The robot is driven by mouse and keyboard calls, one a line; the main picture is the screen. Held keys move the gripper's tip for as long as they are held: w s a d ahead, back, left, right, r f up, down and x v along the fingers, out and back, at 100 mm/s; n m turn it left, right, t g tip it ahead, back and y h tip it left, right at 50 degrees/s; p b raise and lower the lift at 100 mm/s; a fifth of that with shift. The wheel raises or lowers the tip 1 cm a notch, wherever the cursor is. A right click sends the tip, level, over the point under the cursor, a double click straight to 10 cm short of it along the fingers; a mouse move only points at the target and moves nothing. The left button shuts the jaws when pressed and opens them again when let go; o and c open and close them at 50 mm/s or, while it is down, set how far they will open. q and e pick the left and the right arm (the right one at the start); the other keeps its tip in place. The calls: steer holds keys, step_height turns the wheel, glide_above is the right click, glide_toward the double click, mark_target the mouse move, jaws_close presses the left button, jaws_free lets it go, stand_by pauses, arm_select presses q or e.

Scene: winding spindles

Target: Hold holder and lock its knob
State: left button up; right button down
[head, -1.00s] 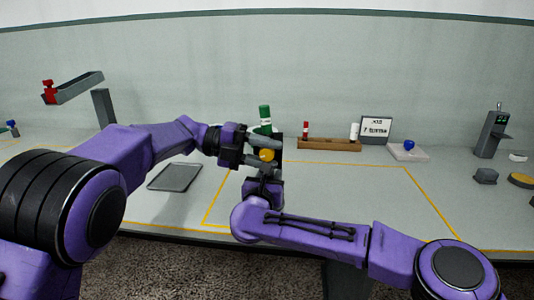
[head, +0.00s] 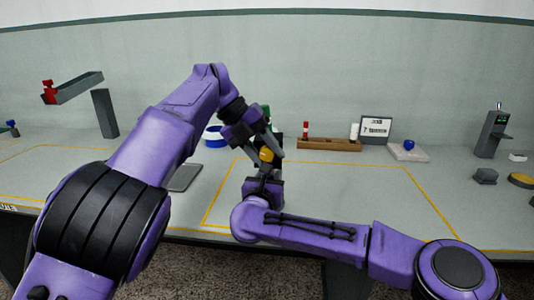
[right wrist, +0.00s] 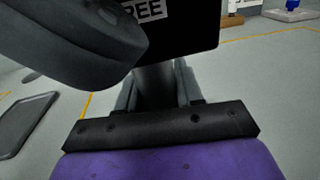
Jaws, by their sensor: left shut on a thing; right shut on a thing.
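The holder (head: 278,143) is a dark upright body with a green piece (head: 266,110) at its top, mostly hidden behind my left gripper. Its yellow knob (head: 266,155) faces me. My left gripper (head: 268,148) comes down at a slant from the upper left and is shut on the knob. My right gripper (head: 266,176) is below, shut on the holder. In the right wrist view, the holder's grey post (right wrist: 153,88) stands between my fingers under a black block (right wrist: 180,28) with a partly hidden label showing "REE". A dark rounded part covers the block's left side.
A wooden rack (head: 328,144) with a red-and-white and a white piece stands behind, beside a sign (head: 376,130). A blue knob-like object (head: 409,145) sits on a pale pad. A blue-and-white ring (head: 213,138) and a grey tray (head: 186,178) lie left. The yellow-outlined area (head: 350,195) is clear.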

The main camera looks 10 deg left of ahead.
mark_target(263, 147)
arm_select(q)
steer(key=shift+y, duration=0.3)
steer(key=o, duration=0.9)
steer(key=v, duration=0.6)
steer(key=shift+w+a+r, duration=0.1)
steer(key=shift+a+r, duration=0.15)
steer(key=shift+a, duration=0.05)
steer(key=shift+a+r, duration=0.1)
steer(key=shift+r, duration=0.15)
steer(key=shift+r, duration=0.15)
